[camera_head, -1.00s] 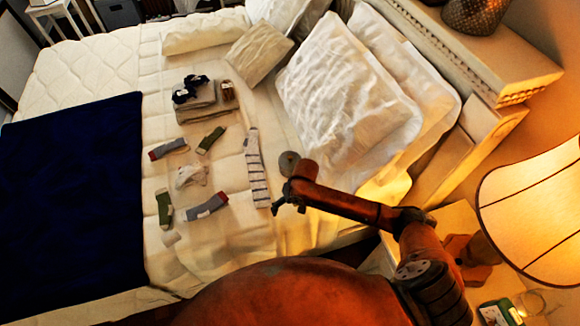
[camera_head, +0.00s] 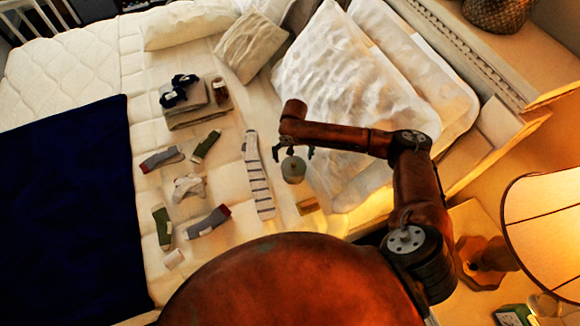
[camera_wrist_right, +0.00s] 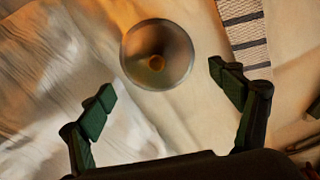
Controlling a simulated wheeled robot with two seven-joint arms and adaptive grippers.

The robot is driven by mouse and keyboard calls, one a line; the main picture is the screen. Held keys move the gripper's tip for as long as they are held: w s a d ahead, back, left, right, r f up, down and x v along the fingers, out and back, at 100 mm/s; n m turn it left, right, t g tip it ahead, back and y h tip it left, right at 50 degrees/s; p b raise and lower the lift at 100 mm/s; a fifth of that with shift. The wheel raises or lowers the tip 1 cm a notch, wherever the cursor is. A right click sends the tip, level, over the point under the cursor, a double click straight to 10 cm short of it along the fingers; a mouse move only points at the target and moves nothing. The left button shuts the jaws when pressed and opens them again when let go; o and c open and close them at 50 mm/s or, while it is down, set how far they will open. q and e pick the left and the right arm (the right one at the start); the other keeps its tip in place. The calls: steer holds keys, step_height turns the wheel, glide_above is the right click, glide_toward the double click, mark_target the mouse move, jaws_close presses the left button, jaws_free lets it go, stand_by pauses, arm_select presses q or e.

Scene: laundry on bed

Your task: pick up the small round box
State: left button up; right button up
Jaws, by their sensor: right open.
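The small round box (camera_head: 293,169) is a grey-green round thing on the bed, just right of the striped sock. In the right wrist view the box (camera_wrist_right: 157,54) shows from above as a grey disc with a small orange-brown knob at its centre. My right gripper (camera_head: 293,152) is over the box's far side in the head view. In the right wrist view my right gripper (camera_wrist_right: 166,88) is open, its two dark green fingers apart, with the box ahead between them and not touching either. My left gripper is not in view.
A striped sock (camera_head: 258,178) lies close left of the box. White pillows (camera_head: 345,90) are to the right and behind. Several small socks, folded grey cloths (camera_head: 196,106) and a dark blue blanket (camera_head: 68,205) lie further left. A lit lamp (camera_head: 548,235) stands at the right.

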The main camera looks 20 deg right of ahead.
mark_target(294, 162)
steer(key=f, duration=0.3)
steer(key=shift+s+f, duration=0.15)
steer(key=shift+s, duration=0.25)
step_height(294, 162, down, 4)
steer(key=shift+s+a+r+b, duration=0.1)
steer(key=shift+b, duration=0.5)
steer(key=c, duration=0.8)
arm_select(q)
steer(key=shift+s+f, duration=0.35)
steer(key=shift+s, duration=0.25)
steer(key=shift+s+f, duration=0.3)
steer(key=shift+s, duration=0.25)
arm_select(e)
steer(key=shift+c, duration=1.4)
steer(key=shift+r, duration=0.15)
